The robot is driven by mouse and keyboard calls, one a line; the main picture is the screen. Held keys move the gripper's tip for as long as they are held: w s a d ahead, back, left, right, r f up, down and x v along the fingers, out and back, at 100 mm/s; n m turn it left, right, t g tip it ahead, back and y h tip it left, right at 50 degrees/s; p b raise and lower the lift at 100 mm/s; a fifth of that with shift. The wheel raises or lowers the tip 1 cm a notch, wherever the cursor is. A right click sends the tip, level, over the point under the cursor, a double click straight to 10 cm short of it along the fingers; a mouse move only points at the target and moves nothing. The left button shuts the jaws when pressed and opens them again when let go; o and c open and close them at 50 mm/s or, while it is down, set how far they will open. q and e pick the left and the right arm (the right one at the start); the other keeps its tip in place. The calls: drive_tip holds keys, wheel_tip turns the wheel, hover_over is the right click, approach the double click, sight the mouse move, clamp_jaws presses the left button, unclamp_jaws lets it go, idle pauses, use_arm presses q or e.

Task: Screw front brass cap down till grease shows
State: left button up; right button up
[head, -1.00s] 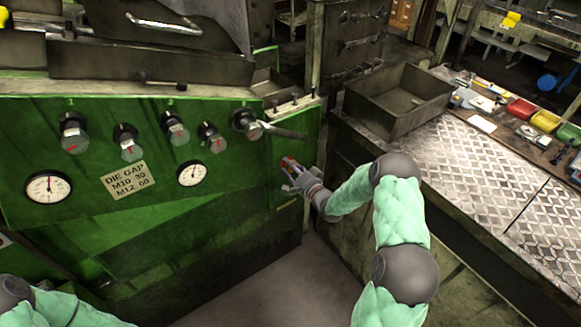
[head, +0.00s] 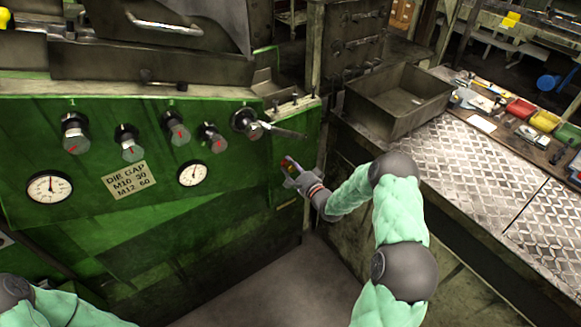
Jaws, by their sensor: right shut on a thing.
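My right gripper (head: 291,172) is at the right end of the green machine front (head: 230,240), below the lever handle. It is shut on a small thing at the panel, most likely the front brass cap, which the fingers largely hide. A small red and orange patch shows at the fingertips. I cannot make out any grease from here. My left arm shows only at the lower left corner; its gripper is out of view.
Several knobs (head: 75,133) and two gauges (head: 49,187) sit on the green panel beside a die gap label (head: 129,180). A lever (head: 262,124) sticks out above my right gripper. An empty metal bin (head: 398,97) and a tread-plate bench (head: 470,185) stand to the right.

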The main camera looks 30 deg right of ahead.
drive_tip(key=shift+w+d+r, duration=0.1)
drive_tip(key=shift+d+r, duration=0.25)
drive_tip(key=shift+d, duration=0.15)
drive_tip(key=o, duration=1.1)
drive_tip(key=shift+o, duration=0.3)
drive_tip(key=shift+f, duration=0.2)
drive_tip(key=shift+a, duration=0.15)
drive_tip(key=shift+s+f, duration=0.1)
drive_tip(key=shift+s, duration=0.1)
drive_tip(key=s+d, duration=0.1)
drive_tip(key=s, duration=1)
drive_tip(key=shift+s, duration=0.35)
